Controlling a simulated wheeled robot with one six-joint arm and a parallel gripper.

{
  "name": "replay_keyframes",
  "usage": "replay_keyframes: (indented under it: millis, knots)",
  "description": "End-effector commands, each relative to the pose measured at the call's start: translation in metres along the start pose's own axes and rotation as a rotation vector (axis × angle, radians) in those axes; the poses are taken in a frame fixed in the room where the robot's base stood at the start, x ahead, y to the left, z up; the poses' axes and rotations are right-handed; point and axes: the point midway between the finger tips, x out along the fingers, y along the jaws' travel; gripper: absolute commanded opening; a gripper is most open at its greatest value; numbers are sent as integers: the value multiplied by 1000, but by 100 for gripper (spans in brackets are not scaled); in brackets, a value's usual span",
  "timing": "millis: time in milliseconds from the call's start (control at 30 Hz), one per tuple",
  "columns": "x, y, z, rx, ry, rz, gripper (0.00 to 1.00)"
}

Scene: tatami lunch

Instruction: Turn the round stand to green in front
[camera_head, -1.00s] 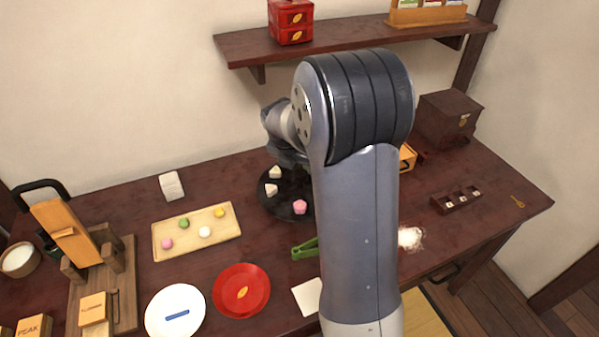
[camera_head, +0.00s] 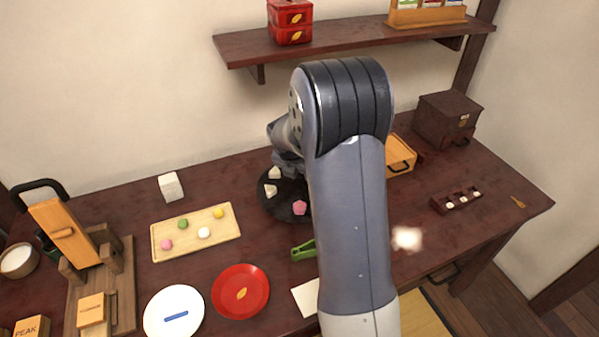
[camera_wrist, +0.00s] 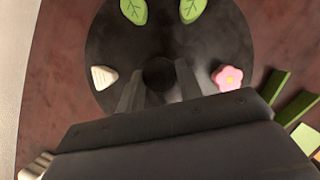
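The round stand (camera_head: 279,207) is a dark disc on the table, its right part hidden by my arm in the head view. White pieces sit at its left and back, and a pink flower (camera_head: 299,208) is at its front. In the wrist view the stand (camera_wrist: 112,45) has two green leaves (camera_wrist: 133,11) at the top, a white triangle (camera_wrist: 102,77) at left and the pink flower at right. A dark round knob (camera_wrist: 159,72) stands at its centre. My gripper (camera_wrist: 158,88) is open above the stand, its fingers either side of the knob; contact is unclear.
A wooden tray (camera_head: 160,250) with small sweets lies to the left. A red plate (camera_head: 225,305) and a white plate (camera_head: 155,325) are nearer. A wall shelf (camera_head: 350,46) hangs above the table.

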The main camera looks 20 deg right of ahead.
Motion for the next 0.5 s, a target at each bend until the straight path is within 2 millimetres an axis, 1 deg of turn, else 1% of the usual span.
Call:
replay_keyframes:
  millis: [33,67,367,500]
  knots:
    - [0,0,0,0,0,0,28]
    - [0,0,0,0,0,0,25]
    - [0,0,0,0,0,0,1]
    - [0,0,0,0,0,0,0]
